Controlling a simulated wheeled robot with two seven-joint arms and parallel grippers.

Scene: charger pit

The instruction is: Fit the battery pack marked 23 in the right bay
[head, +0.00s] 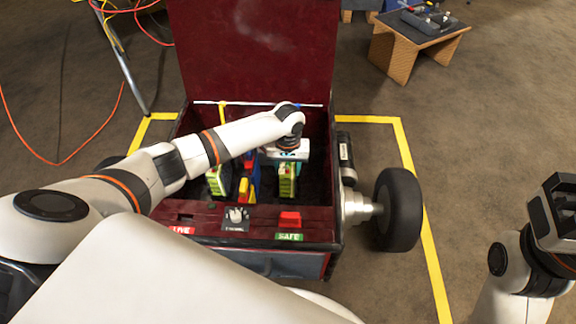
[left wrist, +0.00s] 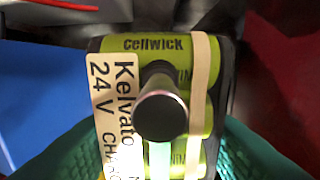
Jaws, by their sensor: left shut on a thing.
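My left gripper (head: 288,160) reaches down into the open dark red box (head: 320,215) and is shut on a green battery pack (head: 287,182) at the right side of its inside. In the left wrist view this pack (left wrist: 197,48) shows "Cellwick" on green cells, a pale band and a white label reading "Kelvato" and "24 V". Teal finger pads flank it. No number 23 is readable. A dark round knob stands in front of it. Another green pack (head: 217,180) sits at the left inside. The bay floor is hidden. My right gripper (head: 562,215) is outside the box at far right; its jaws are unclear.
Red, yellow and blue parts (head: 247,180) stand between the packs. The front panel has a lever switch (head: 236,217), a red button (head: 290,219) and a green SAFE label (head: 289,237). The raised lid (head: 255,50) stands behind. A wheel (head: 398,210) is at right.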

